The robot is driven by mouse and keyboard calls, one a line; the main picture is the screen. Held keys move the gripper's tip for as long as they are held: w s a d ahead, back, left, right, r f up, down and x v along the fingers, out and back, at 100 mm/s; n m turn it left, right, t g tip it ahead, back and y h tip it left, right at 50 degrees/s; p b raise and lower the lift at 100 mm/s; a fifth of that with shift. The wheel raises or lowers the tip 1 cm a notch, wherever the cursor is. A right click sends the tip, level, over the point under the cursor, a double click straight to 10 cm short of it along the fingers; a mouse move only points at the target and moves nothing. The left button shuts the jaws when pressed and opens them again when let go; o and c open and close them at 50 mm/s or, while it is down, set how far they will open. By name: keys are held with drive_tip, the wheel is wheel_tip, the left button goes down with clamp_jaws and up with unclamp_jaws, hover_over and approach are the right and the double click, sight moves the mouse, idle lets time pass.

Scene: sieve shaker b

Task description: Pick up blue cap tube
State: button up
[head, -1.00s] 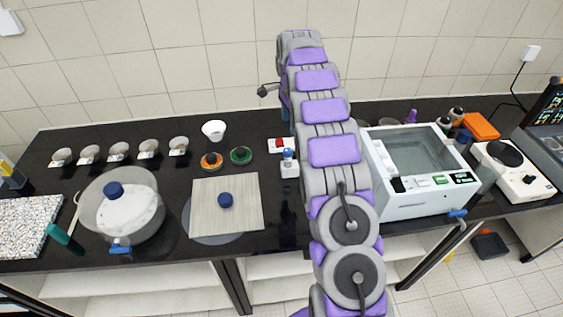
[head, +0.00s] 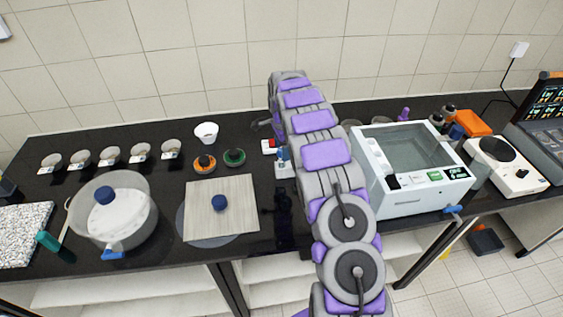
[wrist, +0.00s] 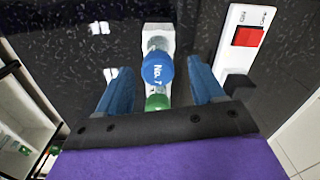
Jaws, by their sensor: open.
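The blue cap tube (wrist: 158,70) shows in the wrist view with its round blue cap, marked "No. 7", facing the camera. It stands in a white holder (wrist: 159,32). A green part (wrist: 157,102) shows just below the cap, close to my palm. My gripper (wrist: 160,66) is open, with one blue finger on each side of the cap and a gap on both sides. In the head view the white holder (head: 284,170) is partly hidden by my arm. The tube and fingers cannot be told apart clearly there.
A white box with a red switch (wrist: 248,37) lies right of the holder in the wrist view. A pot (head: 117,215), a board with a blue knob (head: 221,212) and orange and green rings stand to the left. A white bath (head: 424,190) stands to the right.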

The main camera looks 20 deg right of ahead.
drive_tip(key=f, duration=0.5)
drive_tip(key=shift+a+b, duration=0.2)
drive_tip(key=shift+b, duration=0.2)
drive_tip(key=c, duration=1.1)
drive_tip(key=shift+c, duration=0.2)
drive_tip(key=shift+r, duration=0.1)
